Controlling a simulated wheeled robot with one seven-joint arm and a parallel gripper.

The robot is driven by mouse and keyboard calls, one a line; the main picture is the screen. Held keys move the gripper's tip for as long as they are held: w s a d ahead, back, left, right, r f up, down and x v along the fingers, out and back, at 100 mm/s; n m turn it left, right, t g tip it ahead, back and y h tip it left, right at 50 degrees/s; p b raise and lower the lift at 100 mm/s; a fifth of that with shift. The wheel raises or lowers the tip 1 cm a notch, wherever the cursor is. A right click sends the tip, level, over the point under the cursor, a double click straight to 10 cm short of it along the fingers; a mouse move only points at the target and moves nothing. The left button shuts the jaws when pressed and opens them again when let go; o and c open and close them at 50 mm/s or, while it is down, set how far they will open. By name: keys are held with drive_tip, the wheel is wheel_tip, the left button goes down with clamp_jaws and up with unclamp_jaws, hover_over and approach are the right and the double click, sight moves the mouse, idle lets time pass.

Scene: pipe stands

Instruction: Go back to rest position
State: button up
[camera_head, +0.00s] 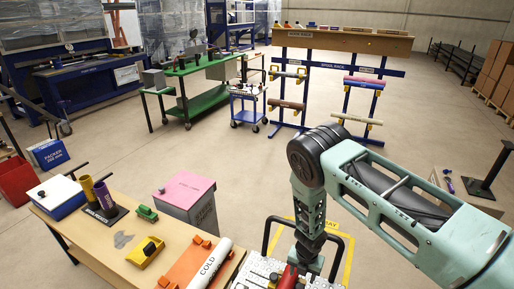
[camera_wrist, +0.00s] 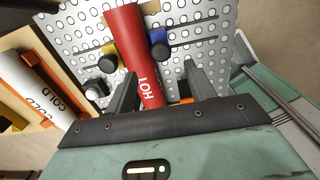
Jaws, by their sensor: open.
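My arm reaches down at the lower right of the head view, with my gripper (camera_wrist: 160,82) low over a perforated metal plate (camera_wrist: 205,45). In the wrist view the two fingers are apart, one on each side of a red pipe marked HOT (camera_wrist: 138,50). I cannot tell whether they touch it. The pipe lies on the plate by a yellow-and-black knob (camera_wrist: 109,56) and a blue-and-black knob (camera_wrist: 159,46). In the head view only a bit of the red pipe (camera_head: 288,277) shows beside my gripper.
A white COLD pipe (camera_head: 208,266) lies on an orange holder on the wooden table (camera_head: 85,250). A pink-topped box (camera_head: 185,188) stands behind it. A black bar frame (camera_head: 268,235) rises close to my arm. Pipe racks stand further back, with open floor between.

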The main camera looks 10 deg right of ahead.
drive_tip(key=w+a+r+m+t+b, duration=0.1)
drive_tip(key=w+a+r+m, duration=0.15)
drive_tip(key=r, duration=0.35)
drive_tip(key=w+a+r+m+t, duration=0.1)
drive_tip(key=w+a+r+m, duration=0.15)
drive_tip(key=r, duration=0.45)
drive_tip(key=s+a+r+m+b, duration=0.1)
drive_tip(key=s+a+r+m, duration=0.2)
drive_tip(key=r, duration=0.4)
drive_tip(key=s+a+r+m+b, duration=0.1)
drive_tip(key=s+a+r+m, duration=0.1)
drive_tip(key=r+m, duration=0.35)
drive_tip(key=s+r+m, duration=0.2)
drive_tip(key=s+r, duration=0.3)
drive_tip(key=s, duration=0.3)
drive_tip(key=s+r+m+g+b, duration=0.1)
drive_tip(key=s+r+m, duration=0.2)
drive_tip(key=s, duration=0.6)
drive_tip(key=s+r+m+g+b, duration=0.1)
drive_tip(key=s+r+m, duration=0.2)
drive_tip(key=s+r, duration=0.4)
drive_tip(key=shift+s+d+r+y, duration=0.3)
drive_tip(key=shift+s+d+r, duration=0.1)
drive_tip(key=shift+s, duration=0.65)
drive_tip(key=shift+f+b, duration=0.15)
drive_tip(key=shift+b, duration=0.2)
